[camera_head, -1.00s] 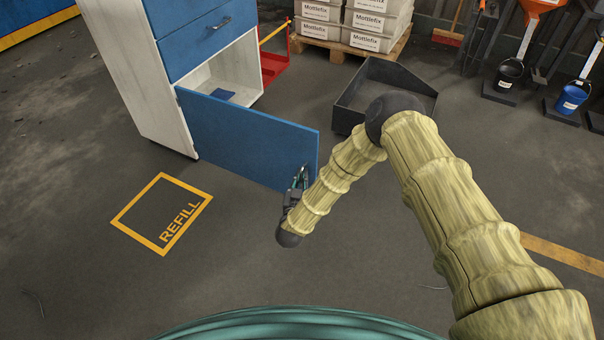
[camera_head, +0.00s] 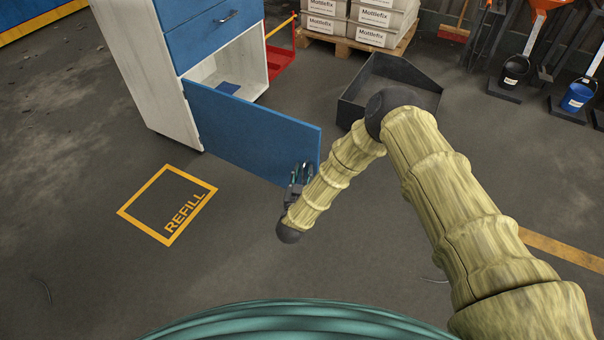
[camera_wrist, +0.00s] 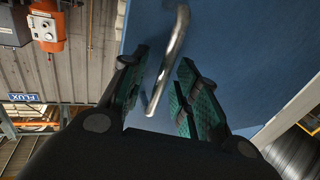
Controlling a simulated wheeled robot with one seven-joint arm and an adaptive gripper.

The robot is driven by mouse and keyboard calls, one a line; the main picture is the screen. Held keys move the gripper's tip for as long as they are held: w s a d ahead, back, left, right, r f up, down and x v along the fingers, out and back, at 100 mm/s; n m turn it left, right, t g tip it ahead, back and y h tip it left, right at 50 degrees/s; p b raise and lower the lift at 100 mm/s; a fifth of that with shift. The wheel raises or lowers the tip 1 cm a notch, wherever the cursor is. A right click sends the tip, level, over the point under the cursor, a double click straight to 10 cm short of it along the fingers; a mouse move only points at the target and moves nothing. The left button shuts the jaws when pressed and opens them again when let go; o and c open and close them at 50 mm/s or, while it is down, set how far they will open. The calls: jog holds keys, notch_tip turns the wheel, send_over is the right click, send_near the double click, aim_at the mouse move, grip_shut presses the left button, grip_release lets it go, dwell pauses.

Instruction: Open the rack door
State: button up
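The white rack (camera_head: 150,85) stands at the upper left in the head view. Its blue lower door (camera_head: 250,132) is swung wide open on its left edge, and the compartment (camera_head: 240,72) behind it is exposed. My gripper (camera_head: 301,168) is at the door's free right end, on its outer face. In the wrist view the door's metal handle (camera_wrist: 170,62) runs between the two green-padded fingers of my gripper (camera_wrist: 163,92). The fingers are apart, with a gap on both sides of the handle.
A yellow REFILL square (camera_head: 168,204) is marked on the floor left of my gripper. A dark open bin (camera_head: 385,82) stands behind my arm. Boxes on a pallet (camera_head: 362,20) and buckets (camera_head: 515,70) are at the back. The floor in front of the door is clear.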

jog(key=shift+s, duration=0.1)
jog(key=s+a, duration=0.1)
jog(key=s, duration=1)
jog(key=shift+s+a, duration=0.2)
jog(key=shift+s, duration=0.15)
jog(key=s+d+f+n+g+y, duration=0.1)
jog(key=s+d+f+g+y, duration=0.1)
jog(key=s+d+f+g, duration=0.35)
jog(key=s+d+f+n+g+y, duration=0.1)
jog(key=s+d+f+g, duration=0.25)
jog(key=s+d, duration=0.35)
jog(key=s+d+r+m+g+h, duration=0.15)
jog(key=s+d+g, duration=0.35)
jog(key=s+d, duration=0.5)
jog(key=s+d+r+g, duration=0.2)
jog(key=s+d+g, duration=0.3)
jog(key=s, duration=0.8)
notch_tip(320, 180, up, 34)
jog(key=d+t+p, duration=0.1)
jog(key=p, duration=3.3)
